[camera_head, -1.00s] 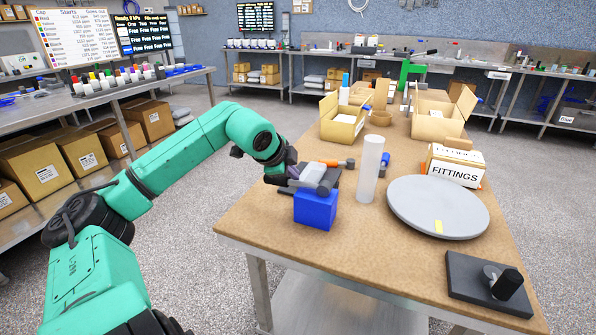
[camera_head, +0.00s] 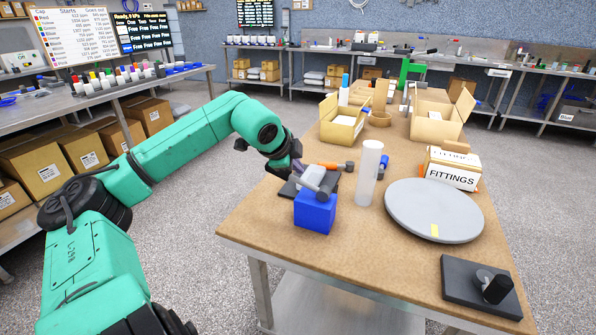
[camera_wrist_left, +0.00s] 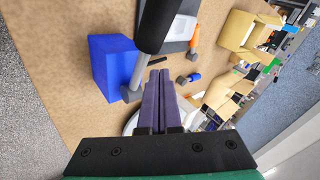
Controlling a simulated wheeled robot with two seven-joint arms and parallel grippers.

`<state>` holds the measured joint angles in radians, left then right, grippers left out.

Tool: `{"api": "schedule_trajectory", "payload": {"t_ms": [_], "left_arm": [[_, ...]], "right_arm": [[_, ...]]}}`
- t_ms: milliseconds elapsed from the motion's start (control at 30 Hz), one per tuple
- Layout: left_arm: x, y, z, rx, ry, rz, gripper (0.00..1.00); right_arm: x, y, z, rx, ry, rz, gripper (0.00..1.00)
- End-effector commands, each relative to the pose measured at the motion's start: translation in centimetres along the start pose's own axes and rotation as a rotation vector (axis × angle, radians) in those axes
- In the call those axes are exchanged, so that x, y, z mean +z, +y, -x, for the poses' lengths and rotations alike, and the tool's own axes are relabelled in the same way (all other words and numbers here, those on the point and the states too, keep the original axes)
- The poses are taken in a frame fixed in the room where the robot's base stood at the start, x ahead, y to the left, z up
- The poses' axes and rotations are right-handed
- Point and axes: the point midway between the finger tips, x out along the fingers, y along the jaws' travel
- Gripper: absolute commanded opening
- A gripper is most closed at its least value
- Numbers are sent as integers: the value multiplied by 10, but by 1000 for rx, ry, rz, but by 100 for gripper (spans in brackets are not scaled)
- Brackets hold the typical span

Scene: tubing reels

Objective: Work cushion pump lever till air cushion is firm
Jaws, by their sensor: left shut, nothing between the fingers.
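The pump looks like a blue block (camera_head: 315,212) near the table's left edge, with a lever (camera_head: 328,183) over its top. In the left wrist view the lever is a metal rod with a thick black grip (camera_wrist_left: 156,22), beside the blue block (camera_wrist_left: 112,66). A pale grey pad (camera_head: 312,175) lies behind the block on a dark plate; it may be the air cushion, and its firmness cannot be told. My left gripper (camera_head: 298,166) is shut and empty, above and behind the block. Its purple fingers (camera_wrist_left: 160,82) appear close to the lever; contact cannot be told. My right gripper is out of view.
A translucent cylinder (camera_head: 369,172) stands right of the pump. A large grey disc (camera_head: 433,210) and a FITTINGS box (camera_head: 452,170) lie farther right. An orange-handled tool (camera_head: 330,166) lies behind the pad. A black plate with a dark knob (camera_head: 496,289) is at the front right.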

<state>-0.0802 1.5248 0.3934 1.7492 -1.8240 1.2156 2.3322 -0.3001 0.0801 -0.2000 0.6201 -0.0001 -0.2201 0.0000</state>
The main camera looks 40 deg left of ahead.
Motion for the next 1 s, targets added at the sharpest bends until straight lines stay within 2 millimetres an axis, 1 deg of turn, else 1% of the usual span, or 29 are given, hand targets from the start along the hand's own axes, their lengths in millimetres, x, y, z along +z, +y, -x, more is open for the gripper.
{"api": "schedule_trajectory", "payload": {"t_ms": [33,100,433,800,900,1000], "left_arm": [[-2,-3,4,0,-1,-1,0],[-4,-5,7,0,-1,-1,0],[-5,-5,7,0,0,-1,0],[-23,-25,34,-1,-1,-2,0],[-28,-30,40,-1,-2,-2,0],[-30,-31,42,0,-1,-1,0]], "right_arm": [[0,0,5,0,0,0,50],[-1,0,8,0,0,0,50],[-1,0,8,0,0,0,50],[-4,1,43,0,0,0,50],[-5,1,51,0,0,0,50],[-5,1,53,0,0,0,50]]}}
